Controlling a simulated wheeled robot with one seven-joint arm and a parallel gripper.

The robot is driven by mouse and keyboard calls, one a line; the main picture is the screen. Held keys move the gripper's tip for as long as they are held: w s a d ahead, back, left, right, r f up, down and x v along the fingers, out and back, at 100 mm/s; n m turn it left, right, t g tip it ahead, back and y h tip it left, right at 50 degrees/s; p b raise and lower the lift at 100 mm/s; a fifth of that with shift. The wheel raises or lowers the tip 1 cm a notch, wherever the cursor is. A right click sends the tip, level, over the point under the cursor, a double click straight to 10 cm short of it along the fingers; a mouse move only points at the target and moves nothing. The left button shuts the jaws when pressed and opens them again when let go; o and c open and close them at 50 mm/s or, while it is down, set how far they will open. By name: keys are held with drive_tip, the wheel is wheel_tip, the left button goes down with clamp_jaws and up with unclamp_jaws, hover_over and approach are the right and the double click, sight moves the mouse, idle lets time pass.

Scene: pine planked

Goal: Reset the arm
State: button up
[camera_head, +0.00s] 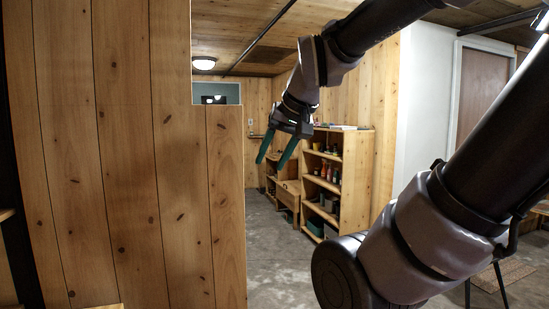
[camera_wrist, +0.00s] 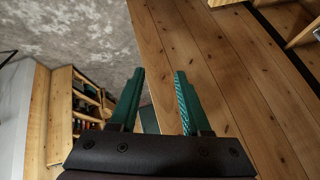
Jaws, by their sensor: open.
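My gripper (camera_head: 274,147) is at the end of my raised arm in the head view, its two green fingers pointing down and apart. It also shows in the wrist view (camera_wrist: 158,78), where the fingers are spread with nothing between them. It hangs in the air, to the right of the pine partition wall's edge in the head view. My arm enters from the right side of the head view and bends over at the top.
A pine plank wall (camera_head: 130,150) stands close on the left. A wooden shelf unit (camera_head: 355,180) with bottles stands beyond my gripper. The concrete floor (camera_head: 275,260) between them is clear. A door (camera_head: 483,95) is at the right. The shelf also shows in the wrist view (camera_wrist: 62,110).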

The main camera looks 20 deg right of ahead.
drive_tip(key=shift+s+a+r+y, duration=0.1)
drive_tip(key=shift+s+y, duration=0.05)
drive_tip(key=shift+s, duration=0.35)
drive_tip(key=shift+s+a+y, duration=0.1)
drive_tip(key=shift+s+y, duration=0.05)
drive_tip(key=shift+s, duration=0.35)
idle(0.6)
